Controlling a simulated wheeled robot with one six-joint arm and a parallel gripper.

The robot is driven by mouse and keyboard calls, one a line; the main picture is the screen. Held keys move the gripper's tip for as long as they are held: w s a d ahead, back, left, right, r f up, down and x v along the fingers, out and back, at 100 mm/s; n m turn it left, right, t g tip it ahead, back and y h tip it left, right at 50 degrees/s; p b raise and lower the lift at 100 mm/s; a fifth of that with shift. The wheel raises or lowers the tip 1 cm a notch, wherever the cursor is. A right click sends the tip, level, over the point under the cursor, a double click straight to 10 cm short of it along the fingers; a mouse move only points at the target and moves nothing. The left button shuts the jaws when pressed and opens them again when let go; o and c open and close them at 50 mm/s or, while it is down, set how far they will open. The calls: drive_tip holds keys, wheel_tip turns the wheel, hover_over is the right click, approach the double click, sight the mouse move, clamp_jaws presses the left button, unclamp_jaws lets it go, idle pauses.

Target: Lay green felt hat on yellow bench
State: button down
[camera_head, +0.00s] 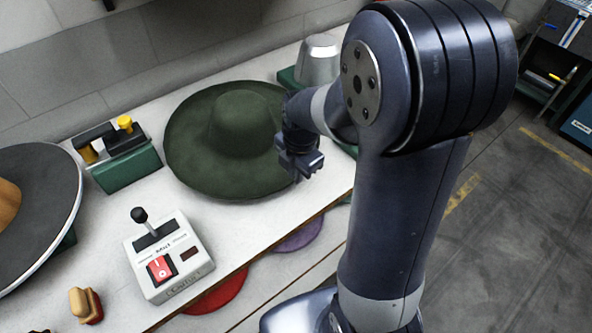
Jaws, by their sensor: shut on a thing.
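The green felt hat (238,125), with a round crown and a wide brim, is crown up over the white table (105,222). My gripper (301,170) is at the right edge of its brim and shut on it. The fingertips are partly hidden by the gripper body. I cannot tell whether the brim touches the tabletop or is slightly above it. No yellow bench can be made out in this view.
A metal block (317,60) on a green base stands behind my arm. Red (222,294) and purple (300,236) pieces show below the front edge.

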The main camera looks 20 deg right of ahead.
drive_tip(key=shift+f+b, duration=0.5)
drive_tip(key=shift+f, duration=0.15)
drive_tip(key=c, duration=1.4)
unclamp_jaws()
drive_tip(key=shift+c, duration=0.2)
drive_tip(key=shift+r, duration=0.1)
wheel_tip(320, 180, up, 11)
drive_tip(key=s, duration=0.1)
drive_tip(key=shift+d, duration=0.25)
drive_tip(key=shift+f, duration=0.2)
